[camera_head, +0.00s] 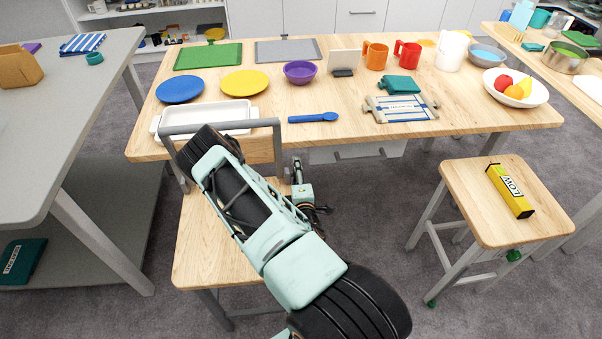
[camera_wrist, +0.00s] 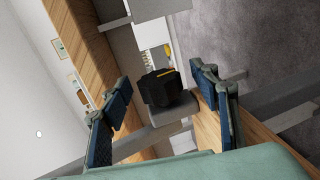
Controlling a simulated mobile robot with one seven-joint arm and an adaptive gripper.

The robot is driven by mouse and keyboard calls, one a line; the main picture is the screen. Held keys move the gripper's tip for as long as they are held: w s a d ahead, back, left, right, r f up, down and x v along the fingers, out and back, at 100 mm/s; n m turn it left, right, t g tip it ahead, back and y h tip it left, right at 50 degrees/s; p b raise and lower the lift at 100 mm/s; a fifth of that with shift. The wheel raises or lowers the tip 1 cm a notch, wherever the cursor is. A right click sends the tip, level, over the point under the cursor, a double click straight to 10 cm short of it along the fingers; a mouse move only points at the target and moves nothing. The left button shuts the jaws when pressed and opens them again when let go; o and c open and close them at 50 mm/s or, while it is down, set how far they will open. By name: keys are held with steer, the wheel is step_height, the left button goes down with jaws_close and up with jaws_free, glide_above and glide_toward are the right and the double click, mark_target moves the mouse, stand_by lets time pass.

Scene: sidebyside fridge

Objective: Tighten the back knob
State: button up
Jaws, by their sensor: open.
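In the head view, a small green knob-like part (camera_head: 514,255) shows under the front edge of the wooden stool (camera_head: 464,200) at right. A second small green part (camera_head: 431,303) is at the foot of that stool's front-left leg. I cannot tell which is the back knob; other parts of the stool are hidden. My gripper (camera_wrist: 160,78) is open in the wrist view, with its two blue-padded fingers wide apart and nothing held. In the head view my arm extends over the wooden chair (camera_head: 215,245), left of the stool and apart from it.
A yellow box (camera_head: 510,191) lies on the stool. The long wooden table (camera_head: 350,143) holds plates, mugs, boards and a fruit bowl (camera_head: 540,98). A grey table (camera_head: 60,150) stands left. Clear floor lies between chair and stool. The wrist view shows an unidentified dark object (camera_wrist: 163,90).

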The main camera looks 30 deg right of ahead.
steer(key=p+v, duration=0.1)
steer(key=v, duration=0.6)
stand_by(0.4)
steer(key=shift+w, duration=0.1)
